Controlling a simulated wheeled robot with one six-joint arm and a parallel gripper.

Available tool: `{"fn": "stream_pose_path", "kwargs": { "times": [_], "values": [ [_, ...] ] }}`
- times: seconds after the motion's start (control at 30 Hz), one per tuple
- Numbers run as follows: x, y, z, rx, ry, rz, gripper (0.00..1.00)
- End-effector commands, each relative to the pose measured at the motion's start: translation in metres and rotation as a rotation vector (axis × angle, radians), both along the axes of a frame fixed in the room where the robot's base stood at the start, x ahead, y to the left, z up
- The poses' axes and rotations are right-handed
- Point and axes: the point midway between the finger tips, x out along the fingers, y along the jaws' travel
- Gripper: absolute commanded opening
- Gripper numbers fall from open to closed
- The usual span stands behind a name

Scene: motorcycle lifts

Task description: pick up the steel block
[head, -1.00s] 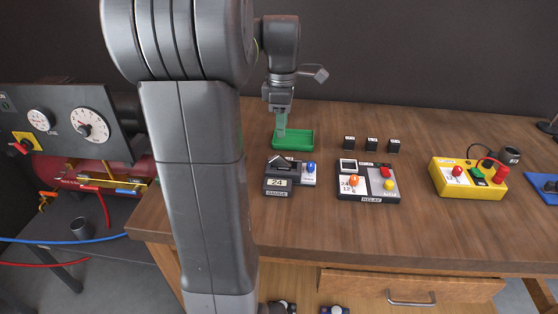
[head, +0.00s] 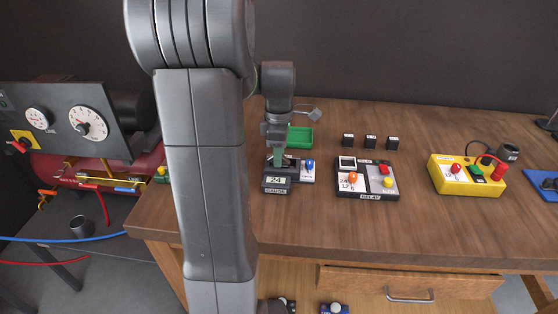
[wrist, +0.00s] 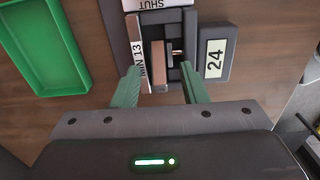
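My gripper (head: 277,156) is over the gauge device (head: 277,184) on the bench, pointing down. In the wrist view my gripper (wrist: 160,68) is open. Its green fingers stand apart on either side of the gauge's middle, with nothing gripped. A small brownish-grey block-like piece (wrist: 158,53) lies between the fingertips, beside a "MIN 13" label and a small metal pin. It may be the steel block, but I cannot tell for sure. In the head view the gripper hides this part of the gauge.
A green tray (head: 299,138) stands behind the gauge and looks empty in the wrist view (wrist: 75,84). Bench wood in front is clear.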

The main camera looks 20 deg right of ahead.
Motion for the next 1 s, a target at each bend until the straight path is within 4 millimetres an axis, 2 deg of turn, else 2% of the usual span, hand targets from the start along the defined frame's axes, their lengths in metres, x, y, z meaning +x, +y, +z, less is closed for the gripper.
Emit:
{"fn": "stream_pose_path", "kwargs": {
  "times": [0.03,0.2,0.23,0.57,0.67,1.0],
  "values": [
    [0.0,0.0,0.0,0.0,0.0,0.0,0.37],
    [0.0,0.0,0.0,0.0,0.0,0.0,0.04],
    [0.0,0.0,0.0,0.0,0.0,0.0,0.0],
    [0.0,0.0,0.004,-0.001,-0.002,0.0,0.0],
    [0.001,-0.001,0.015,-0.002,-0.004,0.0,0.0],
    [0.001,0.0,0.081,-0.002,-0.004,0.0,0.0]
  ]
}}
